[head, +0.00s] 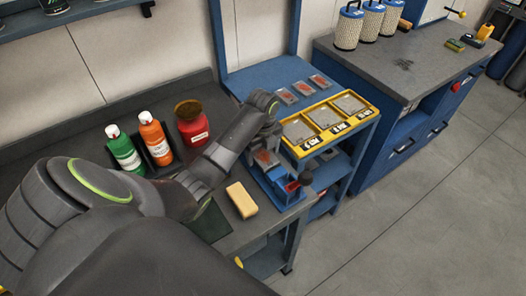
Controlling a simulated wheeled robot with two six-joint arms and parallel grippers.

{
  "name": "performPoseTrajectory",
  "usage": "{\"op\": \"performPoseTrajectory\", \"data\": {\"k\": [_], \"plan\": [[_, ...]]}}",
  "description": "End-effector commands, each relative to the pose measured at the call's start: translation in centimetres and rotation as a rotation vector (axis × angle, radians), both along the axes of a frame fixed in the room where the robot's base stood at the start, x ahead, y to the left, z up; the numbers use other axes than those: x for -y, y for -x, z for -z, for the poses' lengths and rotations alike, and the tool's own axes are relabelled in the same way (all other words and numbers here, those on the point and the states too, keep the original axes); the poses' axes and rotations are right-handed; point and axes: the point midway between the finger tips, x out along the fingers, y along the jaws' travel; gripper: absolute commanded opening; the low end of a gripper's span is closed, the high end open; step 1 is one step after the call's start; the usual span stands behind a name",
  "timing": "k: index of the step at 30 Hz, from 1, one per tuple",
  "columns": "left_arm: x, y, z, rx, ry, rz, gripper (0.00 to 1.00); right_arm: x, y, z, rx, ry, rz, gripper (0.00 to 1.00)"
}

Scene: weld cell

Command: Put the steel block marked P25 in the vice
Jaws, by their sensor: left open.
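A blue vice (286,183) with a dark handle stands at the right end of the dark workbench. A small grey block with a reddish patch (266,158) shows at the vice; I cannot tell whether it sits between the jaws, and no mark is readable on it. My left gripper (270,138) is open, just above and behind this block, with its fingertips hard to make out. My right gripper is not in view.
A yellow tray (292,150) with three labelled compartments sits on the blue table (250,78). A tan block (241,200) lies left of the vice. Green (124,153), orange (155,141) and red (192,127) containers stand behind my left arm.

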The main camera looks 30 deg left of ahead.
Motion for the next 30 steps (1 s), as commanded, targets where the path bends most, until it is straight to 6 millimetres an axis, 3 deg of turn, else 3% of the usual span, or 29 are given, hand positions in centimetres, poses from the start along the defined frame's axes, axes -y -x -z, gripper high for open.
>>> {"op": "performPoseTrajectory", "data": {"k": [6, 10, 15, 24, 30], "plan": [[-0.1, -0.1, -2.5, 0.006, -0.002, 0.001, 0.76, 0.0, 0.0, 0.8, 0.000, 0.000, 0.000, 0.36], [-0.1, -0.1, -6.0, 0.003, -0.002, 0.000, 0.76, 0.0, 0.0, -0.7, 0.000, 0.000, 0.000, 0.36], [0.0, 0.0, -8.2, 0.000, 0.000, -0.001, 0.76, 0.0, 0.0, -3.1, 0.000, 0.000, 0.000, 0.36], [0.0, -0.1, -11.3, 0.001, 0.000, -0.001, 0.76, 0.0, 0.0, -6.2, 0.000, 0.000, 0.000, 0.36], [0.0, -0.1, -12.1, 0.001, 0.000, -0.001, 0.76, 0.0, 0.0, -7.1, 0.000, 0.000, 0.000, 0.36]]}}
